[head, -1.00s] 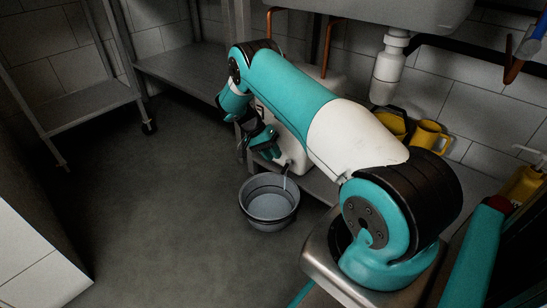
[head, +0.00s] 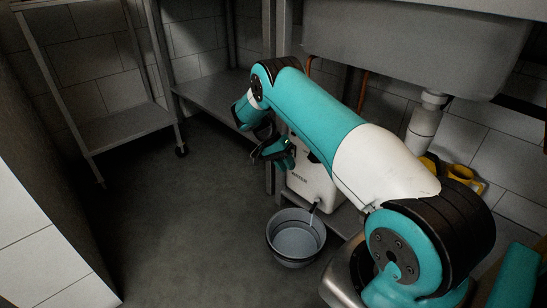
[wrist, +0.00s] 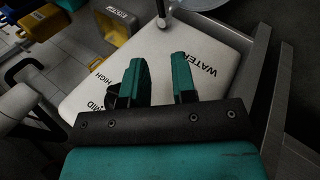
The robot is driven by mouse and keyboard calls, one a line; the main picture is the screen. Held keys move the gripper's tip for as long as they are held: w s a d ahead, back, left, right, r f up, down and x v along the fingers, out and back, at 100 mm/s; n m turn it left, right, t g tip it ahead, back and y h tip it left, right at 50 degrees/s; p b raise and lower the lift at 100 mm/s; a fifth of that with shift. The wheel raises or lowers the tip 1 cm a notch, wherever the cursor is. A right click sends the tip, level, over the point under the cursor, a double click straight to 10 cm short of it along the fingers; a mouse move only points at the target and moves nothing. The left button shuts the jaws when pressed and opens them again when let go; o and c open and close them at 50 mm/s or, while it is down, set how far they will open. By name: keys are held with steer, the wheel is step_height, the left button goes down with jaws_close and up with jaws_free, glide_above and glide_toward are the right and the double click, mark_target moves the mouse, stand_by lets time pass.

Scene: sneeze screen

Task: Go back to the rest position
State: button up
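My teal arm reaches out from the lower right in the head view and bends down at its far end. My gripper (head: 272,150) hangs in front of the white water container (head: 312,185), above and left of the grey bucket (head: 296,238). In the wrist view the two teal fingers of my gripper (wrist: 160,80) stand apart with nothing between them. The white container (wrist: 95,75), marked WATER, lies beyond the fingers. A dark spout on the container points down over the bucket, which stands on the floor.
A metal sink (head: 415,45) with a white drain pipe (head: 423,125) hangs at the upper right. Yellow items (head: 460,175) sit on the shelf below it. Metal shelving (head: 125,125) stands at the left. The floor (head: 190,220) left of the bucket is clear.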

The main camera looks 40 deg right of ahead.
steer(key=shift+r, duration=0.1)
steer(key=s+a+r+n+t+y+p, duration=0.1)
steer(key=a+r+n+t+p, duration=0.3)
steer(key=a+r, duration=0.7)
steer(key=s+a+r+n+t+y+b, duration=0.1)
steer(key=a+r+n, duration=0.7)
steer(key=r, duration=0.6)
steer(key=s+a+r+n+y+p, duration=0.1)
steer(key=s+a+r+n+y, duration=0.2)
steer(key=s+a, duration=0.45)
steer(key=s+a+r+n+t+p, duration=0.1)
steer(key=s+a+r+n+p, duration=0.25)
steer(key=s, duration=0.65)
steer(key=s+a+r+n+y, duration=0.2)
steer(key=s+a+r, duration=0.4)
steer(key=s, duration=0.3)
step_height(320, 180, up, 37)
steer(key=p, duration=3.6)
steer(key=shift+w+d+p, duration=0.25)
steer(key=shift+p, duration=0.1)
